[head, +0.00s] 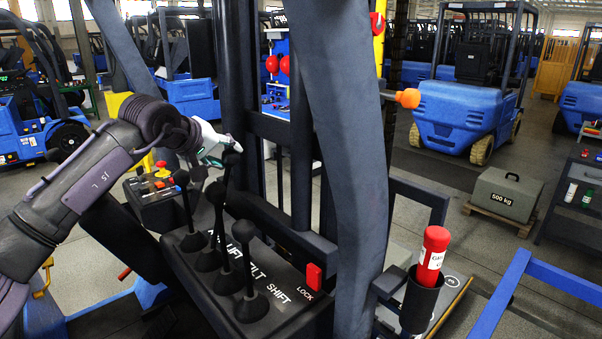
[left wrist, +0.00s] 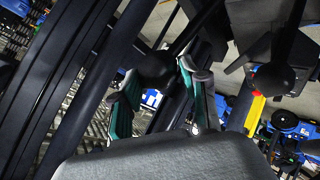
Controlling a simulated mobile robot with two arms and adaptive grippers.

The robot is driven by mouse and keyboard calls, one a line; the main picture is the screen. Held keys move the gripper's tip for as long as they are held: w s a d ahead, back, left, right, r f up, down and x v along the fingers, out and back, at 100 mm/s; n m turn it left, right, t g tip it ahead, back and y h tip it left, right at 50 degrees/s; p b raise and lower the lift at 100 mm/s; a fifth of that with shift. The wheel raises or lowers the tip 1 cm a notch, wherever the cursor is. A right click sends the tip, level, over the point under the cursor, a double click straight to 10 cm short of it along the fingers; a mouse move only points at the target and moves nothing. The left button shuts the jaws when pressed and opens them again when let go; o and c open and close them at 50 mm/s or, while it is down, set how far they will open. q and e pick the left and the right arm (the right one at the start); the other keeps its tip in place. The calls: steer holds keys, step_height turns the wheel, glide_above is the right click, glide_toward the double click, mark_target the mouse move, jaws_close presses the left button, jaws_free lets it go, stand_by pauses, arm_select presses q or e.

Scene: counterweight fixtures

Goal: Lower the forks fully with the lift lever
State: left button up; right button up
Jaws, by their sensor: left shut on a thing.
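My left gripper (head: 226,150) comes in from the left above a black lever console (head: 275,312). It is shut on the black-knobbed top of a lever, which I take to be the lift lever (head: 221,215) from the LIFT label beside its row. That lever leans further away than its neighbours. In the left wrist view its round black knob (left wrist: 157,68) sits between the teal-padded fingers (left wrist: 155,100). Other levers (head: 243,231) stand beside it. The forks cannot be made out. My right gripper is not in view.
A red LOCK switch (head: 314,277) is on the console's right. A dark pillar (head: 345,130) crosses the middle. A red-capped cylinder (head: 433,250) stands in a holder at right. A 500 kg weight (head: 507,195) and blue forklifts (head: 466,115) are beyond.

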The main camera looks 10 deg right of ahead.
arm_select(q)
steer(key=shift+s+d+f, duration=0.1)
steer(key=shift+s+f, duration=0.05)
steer(key=shift+f, duration=0.4)
steer(key=shift+s+a+b, duration=0.15)
steer(key=shift+a+b, duration=0.15)
steer(key=s+a, duration=0.1)
steer(key=s+a+r+b, duration=0.1)
steer(key=a, duration=0.1)
steer(key=s+a+b, duration=0.1)
steer(key=s+a, duration=0.1)
steer(key=shift+a+r, duration=0.15)
steer(key=shift+c, duration=0.2)
steer(key=shift+s+a+r, duration=0.15)
steer(key=shift+a+r, duration=0.2)
steer(key=shift+a, duration=0.1)
steer(key=shift+a+r, duration=0.1)
steer(key=shift+r, duration=0.1)
steer(key=o, duration=0.9)
steer(key=shift+w+a+f, duration=0.1)
steer(key=shift+w+a, duration=0.05)
steer(key=shift+w, duration=0.05)
